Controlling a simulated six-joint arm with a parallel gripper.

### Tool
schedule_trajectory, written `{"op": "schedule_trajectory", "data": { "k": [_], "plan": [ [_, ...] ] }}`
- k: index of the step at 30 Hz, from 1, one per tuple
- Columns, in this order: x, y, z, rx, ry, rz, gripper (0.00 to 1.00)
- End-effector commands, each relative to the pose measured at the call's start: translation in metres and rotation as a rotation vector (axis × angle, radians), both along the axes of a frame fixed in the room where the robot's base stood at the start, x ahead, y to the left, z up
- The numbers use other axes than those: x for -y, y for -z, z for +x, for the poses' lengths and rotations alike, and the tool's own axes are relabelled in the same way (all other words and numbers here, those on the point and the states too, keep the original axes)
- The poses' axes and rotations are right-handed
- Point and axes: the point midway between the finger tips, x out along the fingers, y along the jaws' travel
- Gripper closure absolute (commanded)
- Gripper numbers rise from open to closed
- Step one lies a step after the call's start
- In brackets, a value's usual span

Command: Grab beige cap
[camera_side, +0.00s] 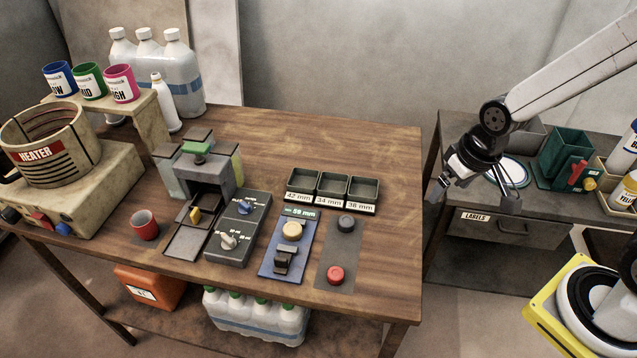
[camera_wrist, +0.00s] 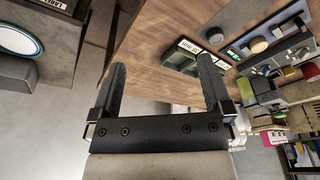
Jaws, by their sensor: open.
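The beige cap (camera_side: 291,230) sits on the blue measuring device (camera_side: 268,262) on the wooden table, just below a display reading 59 mm (camera_side: 300,212). In the wrist view, the beige cap (camera_wrist: 258,45) shows at the upper right, beyond my right finger. My gripper (camera_side: 470,188) is open and empty. It hangs well to the right of the cap, past the table's right edge. In the wrist view, my gripper (camera_wrist: 162,63) has its two dark fingers spread apart with nothing between them.
A dark cap (camera_side: 347,222) and a red one (camera_side: 335,274) sit on a grey mat right of the device. Labelled bins (camera_side: 333,187) stand behind it. A knob panel (camera_side: 238,230) is on its left. The table's right side is clear. A side bench (camera_side: 468,205) stands beyond a gap.

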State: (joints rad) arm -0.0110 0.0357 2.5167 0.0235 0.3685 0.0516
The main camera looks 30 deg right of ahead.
Motion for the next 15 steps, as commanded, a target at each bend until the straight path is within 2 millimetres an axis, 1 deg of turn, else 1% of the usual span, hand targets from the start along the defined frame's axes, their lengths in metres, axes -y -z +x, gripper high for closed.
{"op": "schedule_trajectory", "data": {
  "k": [5,8,15],
  "plan": [
    [-0.014,0.003,0.030,-0.033,0.142,0.060,0.00],
    [-0.026,0.006,0.051,-0.064,0.255,0.105,0.00],
    [-0.065,0.020,0.103,-0.158,0.551,0.219,0.00]
  ]
}}
